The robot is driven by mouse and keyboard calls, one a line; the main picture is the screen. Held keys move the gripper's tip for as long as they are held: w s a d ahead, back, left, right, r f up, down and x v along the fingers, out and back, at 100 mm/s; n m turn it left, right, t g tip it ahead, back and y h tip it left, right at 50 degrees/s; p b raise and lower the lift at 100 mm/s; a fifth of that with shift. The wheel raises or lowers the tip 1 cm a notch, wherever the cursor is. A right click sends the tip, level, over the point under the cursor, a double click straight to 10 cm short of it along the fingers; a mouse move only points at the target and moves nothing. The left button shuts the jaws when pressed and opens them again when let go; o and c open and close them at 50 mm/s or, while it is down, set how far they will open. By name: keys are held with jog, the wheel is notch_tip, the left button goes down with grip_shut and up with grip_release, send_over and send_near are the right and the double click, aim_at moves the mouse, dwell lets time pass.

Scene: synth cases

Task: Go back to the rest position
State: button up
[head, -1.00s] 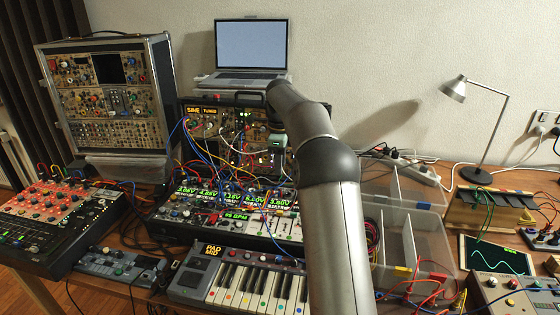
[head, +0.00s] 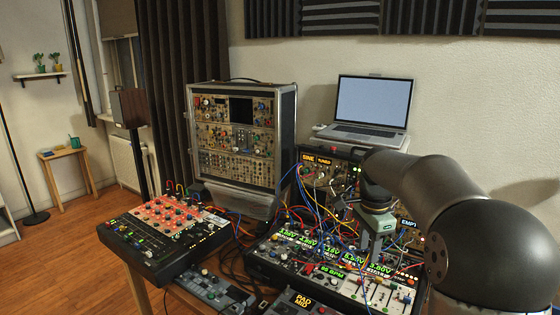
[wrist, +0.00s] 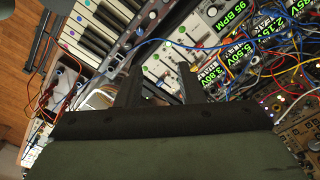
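My gripper (wrist: 160,84) shows in the wrist view with its two dark fingers apart and nothing between them. Behind the gap lies the white-panelled synth case. In the head view its grey-green body (head: 377,222) hangs at the end of my arm, above the right part of the low synth case (head: 290,262) and in front of the upright rack with the SINE display (head: 318,168). The fingertips are hard to make out there against the panels and cables.
Patch cables loop over the synth case. A laptop (head: 372,103) stands behind my arm, a tall modular case (head: 290,130) to its left. A red and black mixer (head: 165,232) and the PAD MID keyboard (head: 298,304) are in front. Open floor lies far left.

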jog(key=s+a+f+n, duration=0.2)
jog(key=s+n, duration=0.3)
jog(key=s, duration=0.4)
jog(key=s+a+f+n, duration=0.3)
jog(key=s+f+n, duration=0.1)
jog(key=s, duration=0.6)
jog(key=s+a+f+n, duration=0.3)
jog(key=s+n, duration=0.4)
jog(key=s, duration=0.3)
jog(key=shift+s+y+p, duration=0.15)
jog(key=shift+y+p, duration=0.15)
jog(key=shift+f, duration=0.1)
